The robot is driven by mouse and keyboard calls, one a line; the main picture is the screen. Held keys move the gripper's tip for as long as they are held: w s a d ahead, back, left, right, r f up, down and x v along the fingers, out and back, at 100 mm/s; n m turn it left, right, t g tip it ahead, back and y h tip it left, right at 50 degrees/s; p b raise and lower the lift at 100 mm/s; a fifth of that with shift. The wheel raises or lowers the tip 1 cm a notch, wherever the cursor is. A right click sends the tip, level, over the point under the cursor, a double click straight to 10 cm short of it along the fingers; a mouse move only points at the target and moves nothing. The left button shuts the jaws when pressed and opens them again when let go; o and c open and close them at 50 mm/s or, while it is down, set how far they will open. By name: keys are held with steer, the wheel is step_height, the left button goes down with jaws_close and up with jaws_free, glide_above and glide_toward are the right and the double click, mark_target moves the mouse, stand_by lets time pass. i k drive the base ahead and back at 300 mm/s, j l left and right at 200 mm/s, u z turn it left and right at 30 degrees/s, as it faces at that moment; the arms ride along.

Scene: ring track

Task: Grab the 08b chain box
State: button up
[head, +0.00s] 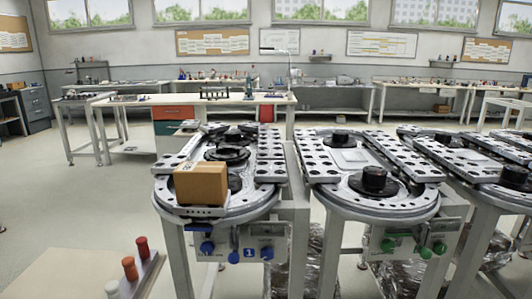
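One plain brown cardboard box (201,184) stands on the near end of the left ring track (262,204). No label is readable on it, so I cannot tell whether it is the 08b chain box. It rests on the track's metal top, in front of a black round hub. My gripper is not in the head view.
A second ring track (328,200) with a black knob on a disc (374,182) stands close on the right, and more tracks lie beyond. A rack with coloured pegs (136,274) is at the lower left. Open floor lies to the left.

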mark_target(204, 183)
steer(key=i+l+u, duration=0.25)
steer(key=i+l, duration=0.2)
steer(key=i, duration=0.15)
steer(key=i+l+u, duration=0.25)
steer(key=i+l, duration=0.25)
steer(key=i, duration=0.05)
